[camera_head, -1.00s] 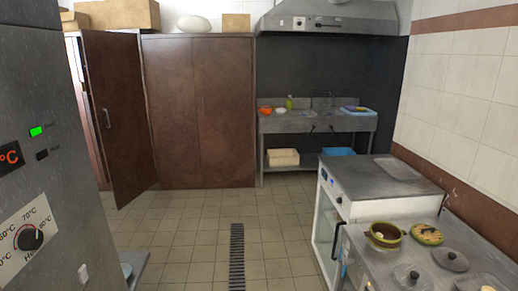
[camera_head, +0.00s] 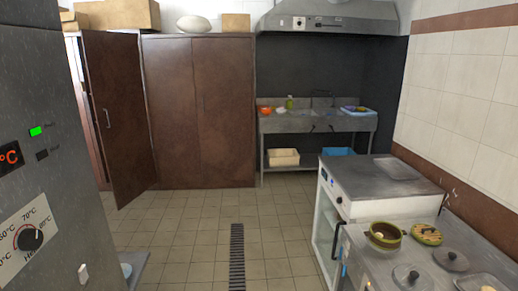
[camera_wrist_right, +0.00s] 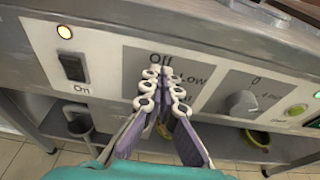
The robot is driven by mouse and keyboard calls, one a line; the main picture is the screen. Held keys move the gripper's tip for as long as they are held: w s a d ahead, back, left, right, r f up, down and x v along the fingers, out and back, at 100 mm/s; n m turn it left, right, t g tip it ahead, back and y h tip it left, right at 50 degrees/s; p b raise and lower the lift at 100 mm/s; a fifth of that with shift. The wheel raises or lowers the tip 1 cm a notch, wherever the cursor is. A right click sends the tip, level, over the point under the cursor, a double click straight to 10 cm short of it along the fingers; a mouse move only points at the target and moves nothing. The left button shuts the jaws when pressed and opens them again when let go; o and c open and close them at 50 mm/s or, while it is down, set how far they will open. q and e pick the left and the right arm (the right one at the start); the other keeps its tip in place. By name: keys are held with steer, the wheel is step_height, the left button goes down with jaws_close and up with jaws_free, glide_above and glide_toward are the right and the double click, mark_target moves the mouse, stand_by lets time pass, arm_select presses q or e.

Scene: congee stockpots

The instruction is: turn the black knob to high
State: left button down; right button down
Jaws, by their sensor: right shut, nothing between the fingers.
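In the right wrist view my right gripper (camera_wrist_right: 163,78) is shut and empty, its fingertips against or close to a metal control panel (camera_wrist_right: 215,60). Its fingers cover the spot below the "Off" label and beside "Low", where part of another label also shows. No black knob shows at those labels; the fingers may hide it. I cannot tell whether they touch a knob. A grey knob (camera_wrist_right: 241,103) with a "0" above it sits to the right. In the head view a black dial (camera_head: 29,238) with temperature marks is on the steel cabinet at the left. My left gripper is in no view.
In the head view, pots and lids cover the right counter (camera_head: 350,270); the middle floor is clear.

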steer(key=v, duration=0.2)
steer(key=f+v, duration=0.1)
steer(key=v, duration=0.2)
steer(key=shift+s+a+f, duration=0.1)
steer(key=shift+a, duration=0.3)
steer(key=s+a+r+m+t+y, duration=0.1)
steer(key=s+a+r+m+y, duration=0.25)
steer(key=r, duration=0.65)
steer(key=s+a+r+m+t+y, duration=0.2)
steer(key=r+m+y, duration=0.2)
steer(key=r, duration=0.7)
steer(key=s+a+r+m+t+y, duration=0.1)
steer(key=s+a+m+y, duration=0.3)
steer(key=s, duration=0.7)
steer(key=s+a+r+m+t+y, duration=0.2)
steer(key=s+a+m, duration=0.5)
steer(key=s, duration=0.5)
steer(key=shift+a+r+y, duration=0.55)
steer(key=shift+a+y, duration=0.3)
steer(key=shift+a, duration=0.15)
